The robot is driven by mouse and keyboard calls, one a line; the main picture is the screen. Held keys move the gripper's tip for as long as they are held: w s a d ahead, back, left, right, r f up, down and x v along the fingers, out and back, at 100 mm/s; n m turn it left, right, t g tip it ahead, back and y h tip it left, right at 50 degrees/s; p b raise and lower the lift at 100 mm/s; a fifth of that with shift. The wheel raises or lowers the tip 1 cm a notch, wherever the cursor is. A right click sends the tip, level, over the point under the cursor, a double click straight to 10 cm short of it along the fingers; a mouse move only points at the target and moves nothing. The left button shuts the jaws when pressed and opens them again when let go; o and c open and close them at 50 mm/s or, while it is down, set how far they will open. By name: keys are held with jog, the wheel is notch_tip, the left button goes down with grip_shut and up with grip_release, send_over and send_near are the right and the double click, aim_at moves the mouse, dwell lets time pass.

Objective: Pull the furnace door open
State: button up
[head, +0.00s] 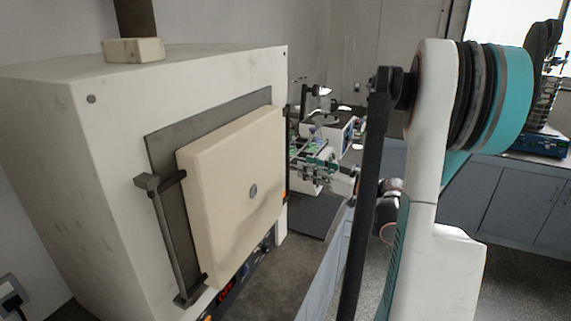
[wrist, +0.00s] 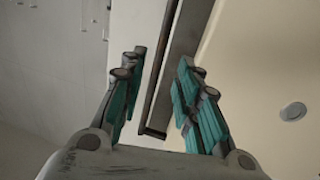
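The furnace (head: 85,150) is a large cream box at the left of the head view. Its door, a thick cream panel (head: 235,165) on a dark plate, appears closed against the front. A dark vertical bar handle (head: 165,235) stands out at the door's left edge. In the wrist view the handle (wrist: 172,75) shows between my fingers, with the cream door (wrist: 265,70) to its right. My gripper (wrist: 162,60) is open and empty, its teal pads facing each other. In the head view my gripper (head: 312,160) appears right of the door, apart from the handle.
A control panel with a red display (head: 226,291) sits below the door. A cream block (head: 133,50) and flue stand on top of the furnace. Benches with equipment (head: 330,130) stand behind. Grey cabinets (head: 510,200) are at the right.

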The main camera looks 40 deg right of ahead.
jog(key=w+a, duration=0.1)
jog(key=w, duration=0.7)
jog(key=shift+w+a+b, duration=0.15)
jog(key=shift+a+b, duration=0.15)
jog(key=shift+b, duration=0.15)
grip_shut()
